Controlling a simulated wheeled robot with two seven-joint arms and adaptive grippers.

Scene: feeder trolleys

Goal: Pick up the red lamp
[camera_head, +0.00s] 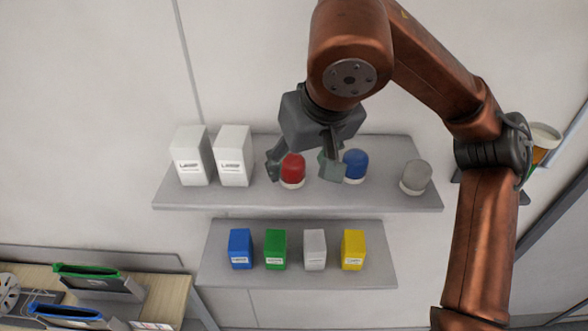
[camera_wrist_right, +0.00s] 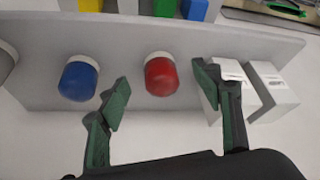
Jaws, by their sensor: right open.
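The red lamp (camera_head: 293,169) has a red dome on a white base and stands on the upper shelf (camera_head: 300,203). It also shows in the right wrist view (camera_wrist_right: 161,75), upside down there, between the fingers. My right gripper (camera_head: 304,167) reaches down from above and is open. Its two fingers stand on either side of the red lamp, with gaps visible; in the right wrist view the gripper (camera_wrist_right: 167,95) holds nothing. The right finger in the head view partly overlaps the blue lamp (camera_head: 355,164). My left gripper is not in view.
Two white boxes (camera_head: 233,157) stand left of the red lamp, and a grey lamp (camera_head: 416,176) stands at the right end. A lower shelf (camera_head: 297,279) holds blue, green, white and yellow boxes. A wooden table (camera_head: 165,294) with trays is at lower left.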

